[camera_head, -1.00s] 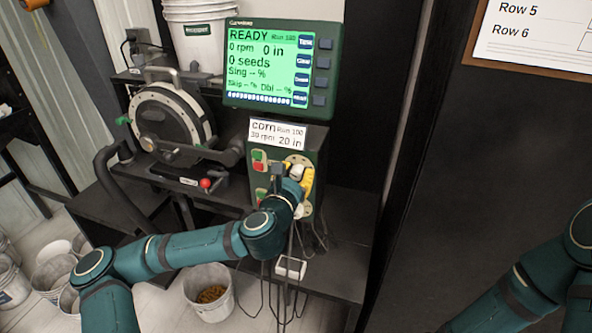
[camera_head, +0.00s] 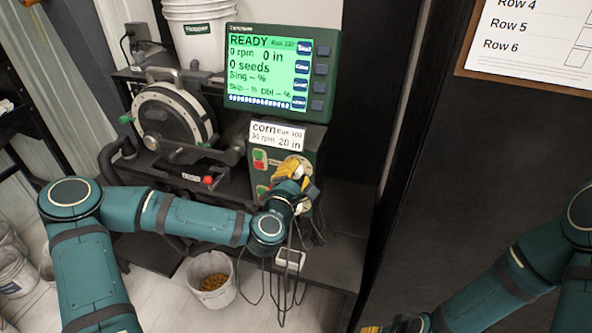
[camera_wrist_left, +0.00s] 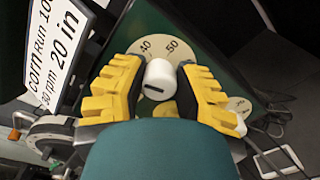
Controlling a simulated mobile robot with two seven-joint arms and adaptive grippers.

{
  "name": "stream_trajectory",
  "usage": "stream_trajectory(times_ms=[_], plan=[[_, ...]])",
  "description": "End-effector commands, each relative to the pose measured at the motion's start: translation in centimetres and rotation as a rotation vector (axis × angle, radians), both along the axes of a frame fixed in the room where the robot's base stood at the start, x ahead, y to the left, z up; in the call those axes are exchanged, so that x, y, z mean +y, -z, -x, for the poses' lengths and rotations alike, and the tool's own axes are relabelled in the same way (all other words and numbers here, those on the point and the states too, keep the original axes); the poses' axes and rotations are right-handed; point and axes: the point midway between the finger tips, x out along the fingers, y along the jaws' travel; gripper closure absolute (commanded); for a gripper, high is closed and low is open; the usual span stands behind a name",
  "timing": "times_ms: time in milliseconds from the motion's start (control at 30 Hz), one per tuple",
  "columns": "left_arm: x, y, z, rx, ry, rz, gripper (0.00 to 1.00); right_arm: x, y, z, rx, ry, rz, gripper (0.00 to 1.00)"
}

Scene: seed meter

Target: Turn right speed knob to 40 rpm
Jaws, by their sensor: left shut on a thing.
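The white speed knob (camera_wrist_left: 160,75) sits on a cream dial (camera_wrist_left: 170,46) printed with 40 and 50 in the left wrist view. A short black mark shows on the knob; I cannot tell what value it points to. My left gripper (camera_wrist_left: 159,85) has its yellow fingers on both sides of the knob and is shut on it. In the head view the left gripper (camera_head: 291,172) is at the green control box (camera_head: 312,145) and hides most of the knob. My right gripper (camera_head: 372,329) only peeks in at the bottom edge; its jaws cannot be read.
The monitor (camera_head: 268,66) reads READY, 0 rpm. A label (camera_head: 277,134) says corn, 30 rpm, 20 in. Green and red buttons (camera_head: 259,160) sit left of the knob. A second dial (camera_wrist_left: 238,104) is nearby. The seed meter (camera_head: 172,118) stands left; cables hang below the box.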

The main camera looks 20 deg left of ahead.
Motion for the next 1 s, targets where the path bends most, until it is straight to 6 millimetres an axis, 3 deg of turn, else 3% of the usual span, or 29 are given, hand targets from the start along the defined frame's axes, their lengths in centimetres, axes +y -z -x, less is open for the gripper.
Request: stream_trajectory(times_ms=[500, 1000], plan=[[-0.1, -0.3, -0.2, -0.031, -0.004, -0.466, 1.0, 0.0, 0.7, 0.2, 0.003, -0.003, -0.001, 0.53], [-0.1, -0.3, -0.2, -0.036, -0.005, -0.679, 1.0, 0.1, 1.5, 0.5, 0.011, -0.008, -0.002, 0.53]])
